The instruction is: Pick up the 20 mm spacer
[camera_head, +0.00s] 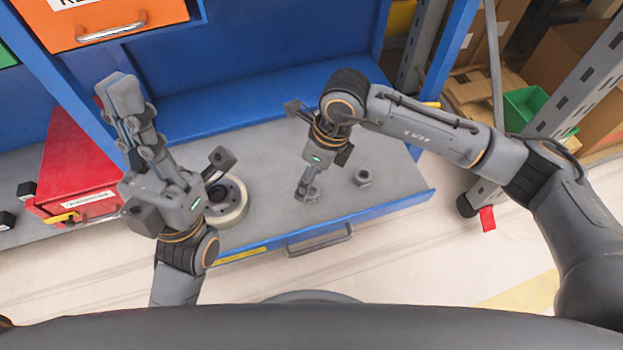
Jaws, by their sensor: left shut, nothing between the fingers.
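My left gripper (121,92) is raised at the left, in front of the blue cabinet, with its fingers together and nothing between them. My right gripper (303,192) points down into the open blue drawer. Its fingertips are at a small grey metal part (313,197), which they partly hide. I cannot tell whether they are closed on it. A second small grey round part (363,177) stands on the drawer's grey surface to the right, apart from the gripper. Either small part could be the 20 mm spacer; no size marking is readable.
The open drawer (395,205) has a blue rim and a front handle (320,241). A wheel with a pale tyre (238,208) lies at its left, near my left arm. A red box (75,165) stands further left.

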